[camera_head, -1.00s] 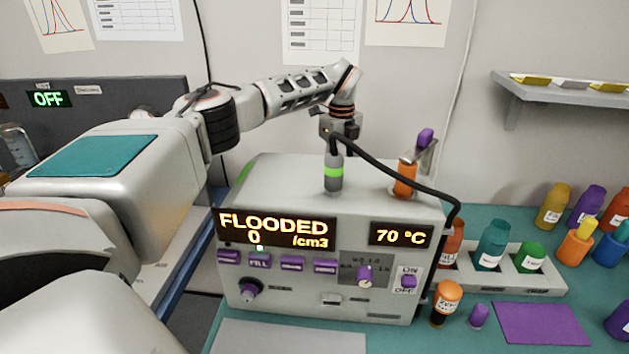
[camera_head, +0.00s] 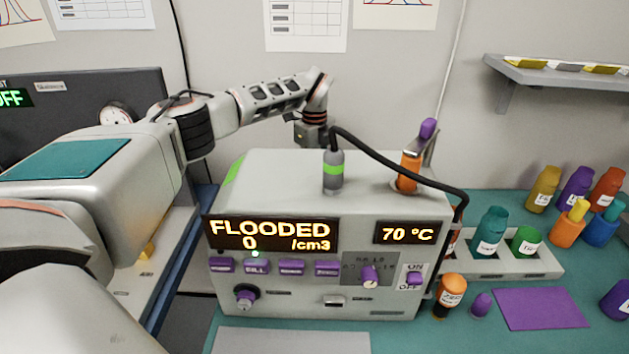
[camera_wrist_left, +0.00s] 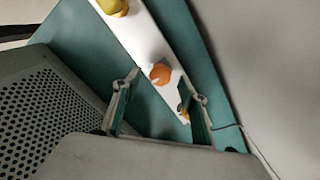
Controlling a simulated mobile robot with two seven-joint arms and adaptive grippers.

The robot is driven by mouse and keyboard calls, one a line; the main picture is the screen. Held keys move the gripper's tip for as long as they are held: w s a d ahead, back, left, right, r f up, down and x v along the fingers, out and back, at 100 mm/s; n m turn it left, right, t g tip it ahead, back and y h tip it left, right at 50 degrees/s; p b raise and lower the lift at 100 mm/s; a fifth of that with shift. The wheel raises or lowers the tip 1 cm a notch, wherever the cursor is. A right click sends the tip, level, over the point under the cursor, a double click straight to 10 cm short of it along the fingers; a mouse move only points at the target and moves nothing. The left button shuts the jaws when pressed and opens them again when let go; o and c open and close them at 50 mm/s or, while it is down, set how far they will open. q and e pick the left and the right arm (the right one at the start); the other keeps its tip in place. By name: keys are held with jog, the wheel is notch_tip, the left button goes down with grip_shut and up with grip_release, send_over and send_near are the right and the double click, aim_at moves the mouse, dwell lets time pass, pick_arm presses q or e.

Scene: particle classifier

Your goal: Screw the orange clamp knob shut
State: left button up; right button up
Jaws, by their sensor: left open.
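In the left wrist view an orange knob (camera_wrist_left: 160,74), which I take for the clamp knob, sits on a white strip over a teal surface. My left gripper (camera_wrist_left: 160,107) is open and empty, its two fingers apart on either side below the knob in the picture. The knob lies beyond the fingertips and is not touched. In the head view the left gripper (camera_head: 312,136) points down behind the grey machine (camera_head: 420,215), which hides its fingertips. I cannot pick out this knob in the head view. My right gripper is not in view.
The machine shows FLOODED, with a green-banded probe (camera_head: 333,172), black cable and orange vial (camera_head: 410,172) on top. A perforated grey casing (camera_wrist_left: 50,110) is close left of the fingers. A yellow thing (camera_wrist_left: 113,7) sits on the strip. Several bottles stand right.

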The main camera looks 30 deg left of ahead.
pick_arm(q)
jog(key=shift+f, duration=0.9)
jog(key=c, duration=1.1)
